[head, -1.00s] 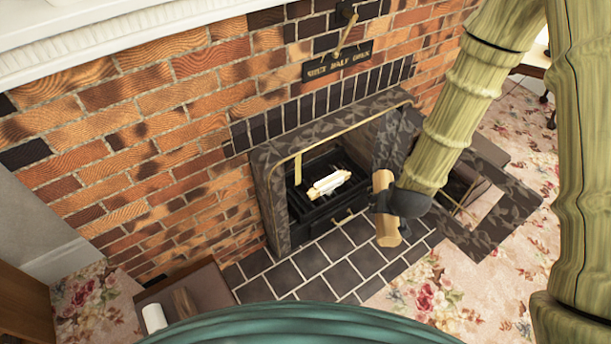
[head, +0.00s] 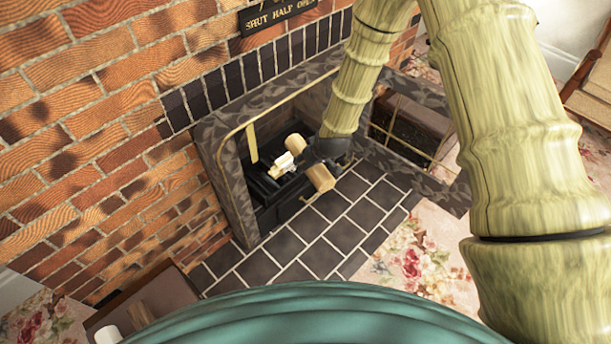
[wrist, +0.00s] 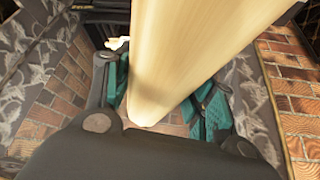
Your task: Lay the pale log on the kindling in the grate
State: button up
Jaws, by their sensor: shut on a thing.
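The pale log (head: 320,178) is held in my gripper (head: 312,160) at the fireplace opening. In the wrist view the log (wrist: 195,45) runs lengthwise between the teal finger pads of my gripper (wrist: 165,100), which are shut on it. In the head view one end points toward the hearth and the other toward the firebox. The pale kindling (head: 282,164) lies in the dark grate (head: 268,187), just left of my gripper. The gripper and log hide part of the grate. I cannot tell whether the log touches the kindling.
The patterned stone surround (head: 232,185) frames the opening closely, with a brass strip (head: 251,143) hanging at its left. A dark tiled hearth (head: 300,240) lies in front, clear. A brass-edged screen or box (head: 415,128) stands right of the opening. A tray (head: 150,300) is at lower left.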

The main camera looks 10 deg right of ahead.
jog(key=w+f+n+y+b, duration=0.1)
jog(key=w+f+b, duration=0.35)
jog(key=f, duration=0.25)
jog(key=w+f+n+b, duration=0.2)
jog(key=w+f+b, duration=0.2)
jog(key=f+b, duration=0.15)
jog(key=w+a+f+b, duration=0.3)
jog(key=w+a+b, duration=0.3)
jog(key=w, duration=0.2)
jog(key=w+a+f+b, duration=0.4)
jog(key=w+a+b, duration=0.1)
jog(key=w, duration=0.3)
jog(key=shift+w+a+f+g+b, duration=0.15)
jog(key=shift+w+a+g+b, duration=0.2)
jog(key=shift+b, duration=0.2)
dwell(0.4)
jog(key=shift+f, duration=0.55)
dwell(0.7)
jog(key=o, duration=1.5)
jog(key=shift+s, duration=0.1)
jog(key=shift+r, duration=0.1)
